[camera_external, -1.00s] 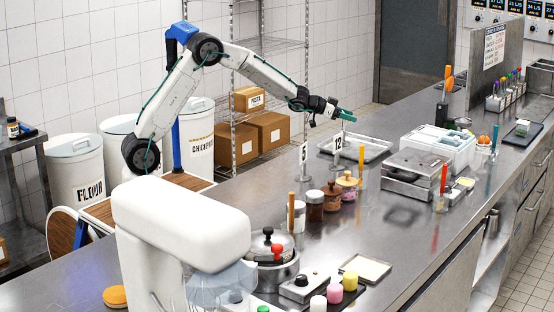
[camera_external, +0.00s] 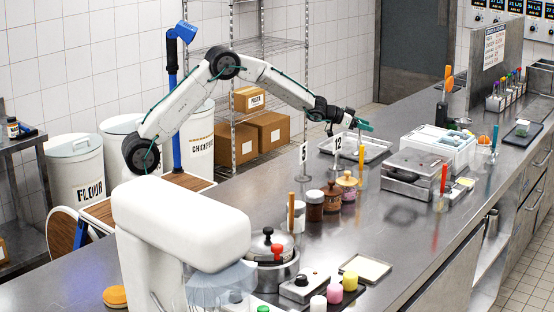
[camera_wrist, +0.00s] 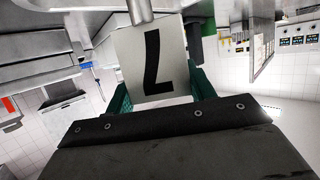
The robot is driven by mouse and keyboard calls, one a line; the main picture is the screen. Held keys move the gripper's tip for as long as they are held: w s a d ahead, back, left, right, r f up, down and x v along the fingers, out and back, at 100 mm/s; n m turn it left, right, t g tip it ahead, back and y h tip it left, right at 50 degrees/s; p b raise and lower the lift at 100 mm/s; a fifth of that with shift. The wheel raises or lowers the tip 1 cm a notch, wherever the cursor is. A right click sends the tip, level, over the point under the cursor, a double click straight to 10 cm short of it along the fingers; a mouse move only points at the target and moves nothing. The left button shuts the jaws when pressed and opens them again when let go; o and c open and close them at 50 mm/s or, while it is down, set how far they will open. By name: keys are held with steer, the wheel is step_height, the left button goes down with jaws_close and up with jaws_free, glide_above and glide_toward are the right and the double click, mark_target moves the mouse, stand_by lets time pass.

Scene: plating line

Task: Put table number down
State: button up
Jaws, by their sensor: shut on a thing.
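My gripper (camera_external: 364,125) with green fingertips is above the far side of the steel counter. It is shut on a white table number card (camera_wrist: 156,60). In the wrist view the card sits between the green fingers and its black digit looks like an upside-down 7. A metal stem (camera_wrist: 140,10) runs from the card to the top edge of the picture. The stem's base is out of the wrist view. In the external view the held card is too small to read.
Number stands 5 (camera_external: 303,154) and 12 (camera_external: 337,146) stand on the counter near lidded jars (camera_external: 346,186). A metal tray (camera_external: 378,147) lies behind them. A scale (camera_external: 412,166) and a white container (camera_external: 438,147) stand to the right. Bare counter lies left of stand 5.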

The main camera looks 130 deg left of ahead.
steer(key=shift+f, duration=0.15)
steer(key=o, duration=1.5)
steer(key=v, duration=1.2)
steer(key=shift+s, duration=0.1)
